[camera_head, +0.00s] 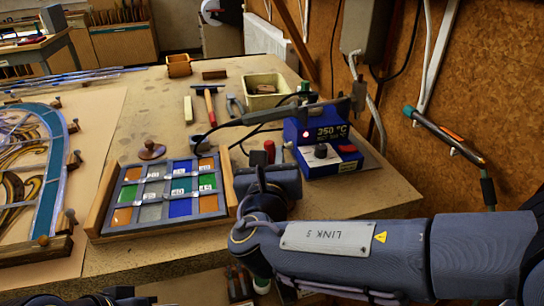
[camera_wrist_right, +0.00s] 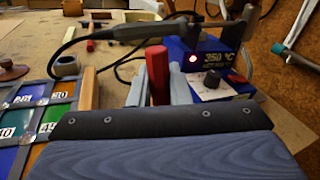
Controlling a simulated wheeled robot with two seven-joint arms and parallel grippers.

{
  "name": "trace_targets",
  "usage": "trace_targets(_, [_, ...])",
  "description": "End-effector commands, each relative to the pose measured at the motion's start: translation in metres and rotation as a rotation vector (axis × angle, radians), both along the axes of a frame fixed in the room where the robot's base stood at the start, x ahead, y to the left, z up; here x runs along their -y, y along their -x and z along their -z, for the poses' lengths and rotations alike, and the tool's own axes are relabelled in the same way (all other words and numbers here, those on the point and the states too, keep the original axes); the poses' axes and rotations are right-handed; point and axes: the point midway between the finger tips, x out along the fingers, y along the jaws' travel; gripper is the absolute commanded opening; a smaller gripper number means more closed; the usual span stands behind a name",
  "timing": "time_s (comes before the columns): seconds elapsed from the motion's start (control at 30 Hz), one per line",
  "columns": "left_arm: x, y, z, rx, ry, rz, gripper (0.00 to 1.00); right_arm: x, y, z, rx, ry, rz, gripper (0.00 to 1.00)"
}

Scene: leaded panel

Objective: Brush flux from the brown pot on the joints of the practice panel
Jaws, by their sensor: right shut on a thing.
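The practice panel (camera_head: 152,211) lies at the front left, a dark lead grid of orange, green, blue and clear panes in a wooden frame. Its right corner also shows in the right wrist view (camera_wrist_right: 62,112). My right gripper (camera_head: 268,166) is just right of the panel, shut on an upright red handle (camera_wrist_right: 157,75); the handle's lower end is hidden. A brown, round, knobbed piece (camera_head: 151,151) lies behind the panel. A small ring-shaped pot or holder (camera_wrist_right: 66,66) sits near it; I cannot tell whether it is the flux pot. My left gripper's fingers are not visible.
A blue soldering station (camera_head: 322,155) stands right of the gripper, with an iron (camera_head: 265,115) and cable reaching left. Behind are a hammer (camera_head: 209,103), a cream bin (camera_head: 265,92) and an orange-brown box (camera_head: 179,66). A large curved glass piece (camera_head: 50,185) lies left.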

Motion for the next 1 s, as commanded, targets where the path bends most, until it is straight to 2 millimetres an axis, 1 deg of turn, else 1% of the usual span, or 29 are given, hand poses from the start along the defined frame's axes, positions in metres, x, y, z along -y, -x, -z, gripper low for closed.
trace_targets(0.37, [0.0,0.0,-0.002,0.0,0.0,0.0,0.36,0.0,0.0,-0.002,-0.001,0.0,0.0,0.0])
trace_targets(0.47, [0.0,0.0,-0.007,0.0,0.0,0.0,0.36,0.0,0.0,-0.008,0.0,0.0,0.0,0.0])
trace_targets(1.0, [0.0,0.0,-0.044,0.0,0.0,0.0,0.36,0.0,0.0,-0.052,0.0,0.0,0.0,0.0])
